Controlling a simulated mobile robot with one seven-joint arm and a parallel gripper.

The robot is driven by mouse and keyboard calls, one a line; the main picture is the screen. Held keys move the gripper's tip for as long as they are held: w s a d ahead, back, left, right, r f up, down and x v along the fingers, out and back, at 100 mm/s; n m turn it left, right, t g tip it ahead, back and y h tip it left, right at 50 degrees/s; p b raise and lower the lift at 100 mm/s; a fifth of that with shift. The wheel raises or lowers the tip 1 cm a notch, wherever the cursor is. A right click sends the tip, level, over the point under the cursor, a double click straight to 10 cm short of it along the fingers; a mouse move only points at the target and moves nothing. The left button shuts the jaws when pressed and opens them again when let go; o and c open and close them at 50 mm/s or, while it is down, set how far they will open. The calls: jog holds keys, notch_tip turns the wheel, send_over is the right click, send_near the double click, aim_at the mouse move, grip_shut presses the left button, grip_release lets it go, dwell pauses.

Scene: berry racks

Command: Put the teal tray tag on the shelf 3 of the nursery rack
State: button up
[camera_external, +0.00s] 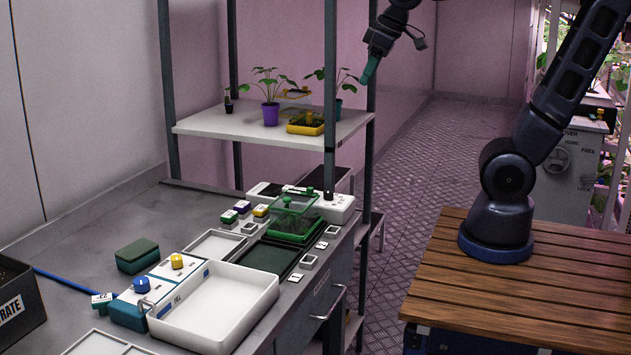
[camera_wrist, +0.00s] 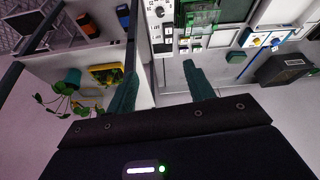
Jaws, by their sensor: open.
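My gripper (camera_external: 370,68) is raised at the right of the rack, above and beside its plant shelf (camera_external: 200,123). In the wrist view its two green fingers are apart and nothing shows between them (camera_wrist: 160,92). The metal rack (camera_external: 166,85) has upright posts; no shelf number is readable, so I cannot tell which is shelf 3. Small tags stand on the bench: a green-topped one (camera_external: 229,216), a purple-topped one (camera_external: 243,207) and a yellow-topped one (camera_external: 261,211). I cannot tell whether the green-topped one is the teal tray tag.
The plant shelf holds a purple pot (camera_external: 271,115), a yellow tray (camera_external: 305,125) and a teal pot (camera_wrist: 73,78). Its left front is bare. The bench carries a white tray (camera_external: 215,325), a green clear-lidded box (camera_external: 292,216) and a dark green block (camera_external: 138,256). A black crate (camera_external: 15,305) stands left.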

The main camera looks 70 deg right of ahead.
jog(key=w+a+n, duration=0.2)
jog(key=w+a, duration=0.9)
jog(key=w, duration=0.3)
jog(key=n+g+y, duration=0.1)
jog(key=n+y, duration=0.2)
jog(key=n, duration=0.2)
send_over(107, 294)
jog(key=s+d, duration=0.3)
notch_tip(107, 294, down, 25)
jog(key=x, duration=1)
jog(key=shift+d, duration=0.1)
jog(key=c, duration=1.1)
jog(key=shift+c, duration=0.2)
notch_tip(107, 294, up, 20)
